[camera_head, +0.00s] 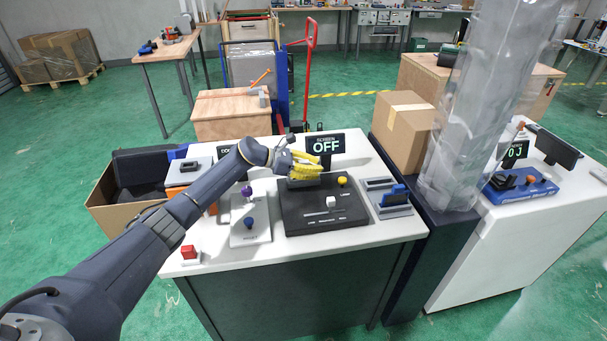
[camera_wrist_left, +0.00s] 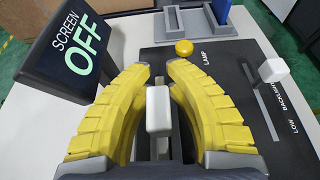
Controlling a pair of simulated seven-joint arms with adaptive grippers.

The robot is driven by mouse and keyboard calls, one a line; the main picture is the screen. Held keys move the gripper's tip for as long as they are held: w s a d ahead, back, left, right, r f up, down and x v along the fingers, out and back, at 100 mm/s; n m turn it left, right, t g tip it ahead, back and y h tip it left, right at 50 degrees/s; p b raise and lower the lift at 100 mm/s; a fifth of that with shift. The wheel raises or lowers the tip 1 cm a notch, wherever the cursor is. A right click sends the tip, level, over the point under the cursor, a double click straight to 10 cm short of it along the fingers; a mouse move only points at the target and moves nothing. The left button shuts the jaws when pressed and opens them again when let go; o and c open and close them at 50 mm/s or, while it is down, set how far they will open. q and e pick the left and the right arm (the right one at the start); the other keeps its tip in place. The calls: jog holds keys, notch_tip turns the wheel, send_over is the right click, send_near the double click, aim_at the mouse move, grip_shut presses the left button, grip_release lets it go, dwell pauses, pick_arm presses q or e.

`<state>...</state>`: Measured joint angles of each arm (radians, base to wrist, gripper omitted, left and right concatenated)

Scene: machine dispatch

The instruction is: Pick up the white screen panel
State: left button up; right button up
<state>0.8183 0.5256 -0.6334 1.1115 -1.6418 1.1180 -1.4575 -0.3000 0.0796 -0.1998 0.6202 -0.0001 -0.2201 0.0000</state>
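I cannot make out a separate white screen panel. A black display reading "SCREEN OFF" (camera_head: 325,147) stands at the back of the white table; it also shows in the left wrist view (camera_wrist_left: 75,45). My left gripper (camera_head: 305,165), with yellow fingers, is over the back of the black control box (camera_head: 320,219). In the left wrist view the fingers (camera_wrist_left: 160,75) are apart on either side of a small white block (camera_wrist_left: 158,109). I see no clear contact with it, and its base is partly hidden. My right gripper is not in view.
The control box has a yellow lamp knob (camera_head: 342,181) and a white backlight slider (camera_head: 331,202). A plastic-wrapped column (camera_head: 482,110) stands right.

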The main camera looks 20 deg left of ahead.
pick_arm(q)
grip_shut()
